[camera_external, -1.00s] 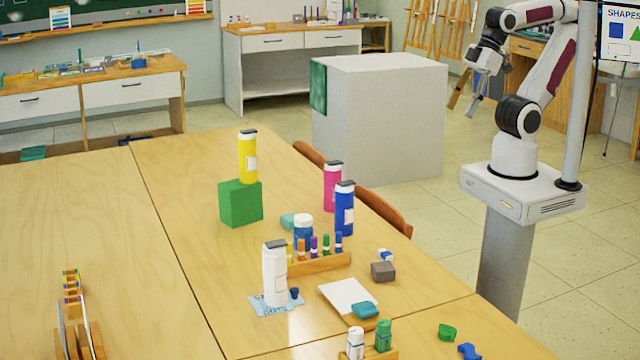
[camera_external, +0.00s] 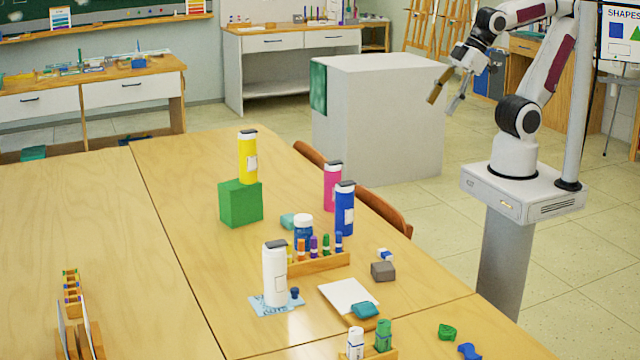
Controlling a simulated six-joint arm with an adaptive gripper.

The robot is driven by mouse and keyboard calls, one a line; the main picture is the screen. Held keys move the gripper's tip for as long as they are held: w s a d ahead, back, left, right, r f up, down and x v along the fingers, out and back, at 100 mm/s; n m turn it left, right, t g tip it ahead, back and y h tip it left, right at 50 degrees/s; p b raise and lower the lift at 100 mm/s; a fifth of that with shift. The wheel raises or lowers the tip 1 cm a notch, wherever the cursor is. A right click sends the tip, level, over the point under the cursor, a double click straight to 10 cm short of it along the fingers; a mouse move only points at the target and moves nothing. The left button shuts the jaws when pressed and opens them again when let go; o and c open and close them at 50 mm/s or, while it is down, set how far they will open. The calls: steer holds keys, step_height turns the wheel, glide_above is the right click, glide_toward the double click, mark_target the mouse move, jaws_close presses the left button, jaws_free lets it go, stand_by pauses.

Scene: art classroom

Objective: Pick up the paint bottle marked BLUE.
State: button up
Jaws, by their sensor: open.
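A tall blue bottle (camera_external: 344,209) with a dark cap stands upright on the wooden table, behind the rack of small markers; its label is too small to read. A pink bottle (camera_external: 332,187) stands close behind it. A yellow bottle (camera_external: 247,158) stands on a green block, and a white bottle (camera_external: 275,275) stands nearer the camera. A short jar (camera_external: 303,232) with blue contents and a white lid is left of the blue bottle. My gripper (camera_external: 446,95) is open and empty, high beyond the table's right edge, well apart from the bottles.
A wooden marker rack (camera_external: 318,264) stands just in front of the blue bottle. A green block (camera_external: 240,204), a grey block (camera_external: 383,271) and a white card (camera_external: 347,296) are on the table. A chair back (camera_external: 390,217) lines the right edge.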

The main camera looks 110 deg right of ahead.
steer(key=w+d+f+n+t, duration=0.15)
steer(key=w+d, duration=0.25)
steer(key=w, duration=0.4)
steer(key=w+d+f+n+t+h, duration=0.15)
steer(key=w+d, duration=0.25)
steer(key=w, duration=0.5)
steer(key=w+d+f+n+t+y, duration=0.15)
steer(key=w+d, duration=0.25)
steer(key=w, duration=0.4)
steer(key=w+f+n+t+y, duration=0.1)
steer(key=w+f, duration=0.3)
steer(key=s+a+f+y, duration=0.1)
steer(key=f+y, duration=0.2)
steer(key=f, duration=0.1)
steer(key=s+f+n+t+y, duration=0.1)
steer(key=f+y, duration=0.2)
steer(key=s+a+f+n+t+y, duration=0.1)
steer(key=f+y, duration=0.2)
steer(key=f, duration=0.1)
steer(key=shift+s+a+f+y, duration=0.2)
steer(key=shift+a+f+y, duration=0.1)
steer(key=shift+a+y, duration=0.1)
steer(key=shift+s+a+f+t+y, duration=0.15)
steer(key=shift+s+y, duration=0.1)
steer(key=shift+s, duration=0.2)
steer(key=shift+s+d+f+t+y, duration=0.1)
steer(key=shift+s+y, duration=0.15)
steer(key=shift+s, duration=0.2)
steer(key=shift+f, duration=1.1)
